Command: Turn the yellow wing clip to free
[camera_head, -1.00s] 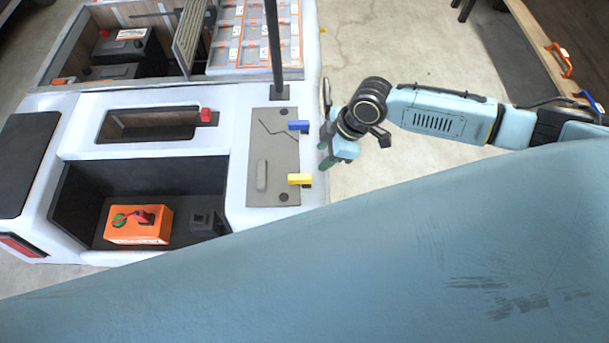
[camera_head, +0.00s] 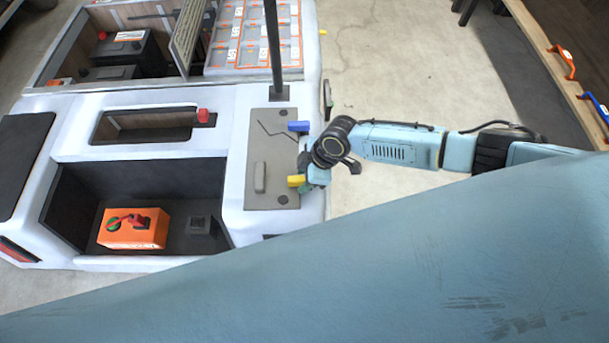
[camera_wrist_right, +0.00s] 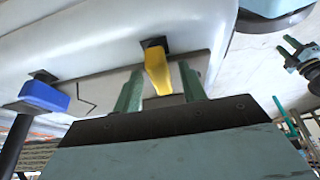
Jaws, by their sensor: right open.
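The yellow wing clip (camera_head: 296,181) sits on the grey panel (camera_head: 259,152) near the cart's right edge. In the right wrist view the yellow clip (camera_wrist_right: 158,72) stands between the two green fingers of my right gripper (camera_wrist_right: 161,88), with gaps on both sides. My right gripper (camera_head: 308,186) is open around the clip and partly hidden by its wrist in the head view. A blue wing clip (camera_head: 298,127) is on the same panel, farther back; it also shows in the right wrist view (camera_wrist_right: 44,97). A gripper that looks like my left (camera_wrist_right: 292,46) is small at the right edge.
A dark post (camera_head: 274,50) rises from the panel's far end. A grey handle-like bar (camera_head: 260,177) lies left of the yellow clip. An orange box (camera_head: 134,228) sits in the open bay. Free floor lies right of the cart.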

